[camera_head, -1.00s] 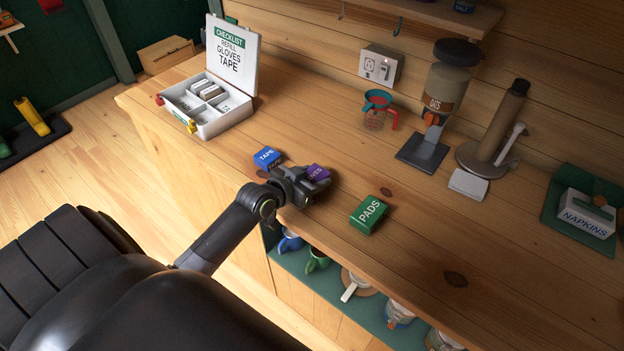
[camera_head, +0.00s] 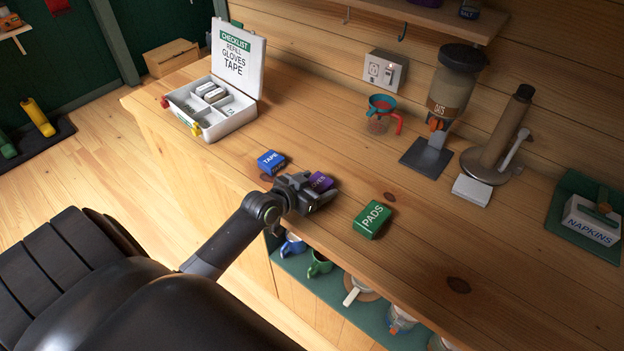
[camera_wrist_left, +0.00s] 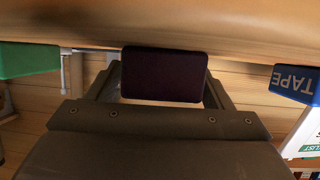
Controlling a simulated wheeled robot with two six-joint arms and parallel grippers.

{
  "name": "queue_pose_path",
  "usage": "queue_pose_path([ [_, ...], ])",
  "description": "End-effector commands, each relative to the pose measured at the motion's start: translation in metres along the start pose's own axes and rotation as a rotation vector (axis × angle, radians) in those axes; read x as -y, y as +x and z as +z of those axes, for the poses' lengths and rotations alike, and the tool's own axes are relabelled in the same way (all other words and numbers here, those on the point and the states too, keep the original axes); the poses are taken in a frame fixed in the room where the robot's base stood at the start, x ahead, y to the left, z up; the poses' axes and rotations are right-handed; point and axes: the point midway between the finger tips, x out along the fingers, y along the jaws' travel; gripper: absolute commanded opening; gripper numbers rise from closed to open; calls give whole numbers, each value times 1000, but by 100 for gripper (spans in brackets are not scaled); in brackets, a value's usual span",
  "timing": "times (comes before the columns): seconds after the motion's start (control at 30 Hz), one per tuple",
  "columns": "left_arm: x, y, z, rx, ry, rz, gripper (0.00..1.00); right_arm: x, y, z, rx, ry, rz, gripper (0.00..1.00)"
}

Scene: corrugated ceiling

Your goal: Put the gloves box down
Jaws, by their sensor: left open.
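The purple gloves box (camera_head: 320,181) is near the front edge of the wooden counter, its label partly hidden by my left gripper (camera_head: 314,192). In the left wrist view the box (camera_wrist_left: 164,75) shows as a dark block between the two fingers (camera_wrist_left: 162,90). My left gripper is open around it, and the box appears to rest on the counter. My right gripper is in no view.
A blue tape box (camera_head: 271,162) lies just left of the gripper and a green pads box (camera_head: 372,220) to the right. An open white checklist case (camera_head: 232,122) stands at the back left. Mugs (camera_head: 319,264) sit on a shelf below the counter edge.

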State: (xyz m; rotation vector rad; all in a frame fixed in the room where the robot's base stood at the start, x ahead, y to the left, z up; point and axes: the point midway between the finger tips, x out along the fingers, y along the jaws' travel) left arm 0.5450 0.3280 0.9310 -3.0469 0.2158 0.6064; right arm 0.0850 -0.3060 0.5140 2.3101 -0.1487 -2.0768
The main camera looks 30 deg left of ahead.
Motion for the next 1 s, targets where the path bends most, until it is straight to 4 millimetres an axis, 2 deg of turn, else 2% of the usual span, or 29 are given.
queue_pose_path([
  [0.17, 1, -8, 1, 0, 2, -1, 74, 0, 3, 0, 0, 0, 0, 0],
  [0.37, 0, -37, 8, 2, 4, 0, 74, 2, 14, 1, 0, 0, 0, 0],
  [0.47, 0, -55, 11, 1, 5, 1, 74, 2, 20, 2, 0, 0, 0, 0],
  [0.8, -1, -130, 8, 4, 6, 2, 74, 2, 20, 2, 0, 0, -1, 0],
  [1.0, 0, -160, 7, 3, 3, 0, 74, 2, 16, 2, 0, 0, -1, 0],
])
